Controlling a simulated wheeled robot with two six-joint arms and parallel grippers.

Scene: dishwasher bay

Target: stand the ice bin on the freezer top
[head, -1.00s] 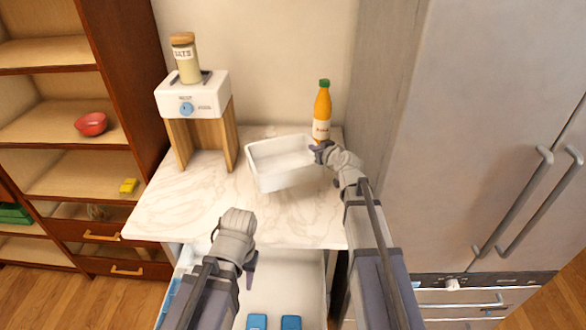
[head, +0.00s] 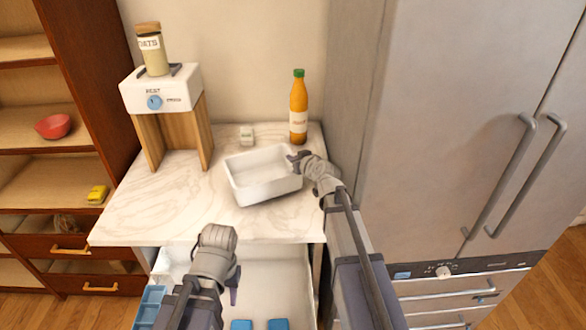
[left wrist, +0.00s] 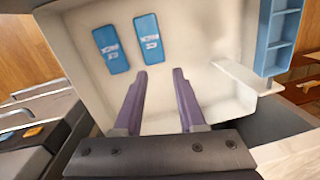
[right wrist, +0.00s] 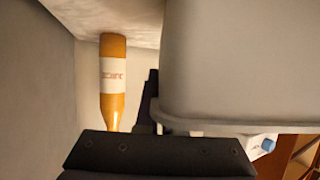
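The ice bin (head: 240,191), a white open tub, is over the marble freezer top (head: 135,215), right of its middle. It looks nearly level; whether its base touches the top I cannot tell. My right gripper (head: 297,160) is shut on the bin's right rim. In the right wrist view the bin's wall (right wrist: 240,65) fills the right side, with one dark finger beside it; the other finger is hidden. My left gripper (head: 234,285) is empty over the open freezer compartment. In the left wrist view its two fingers (left wrist: 160,100) stand apart.
An orange bottle (head: 298,110) stands behind the bin, near the right wall. A white machine on wooden legs (head: 160,90) with an oats jar stands at the back left. The top's front left is clear.

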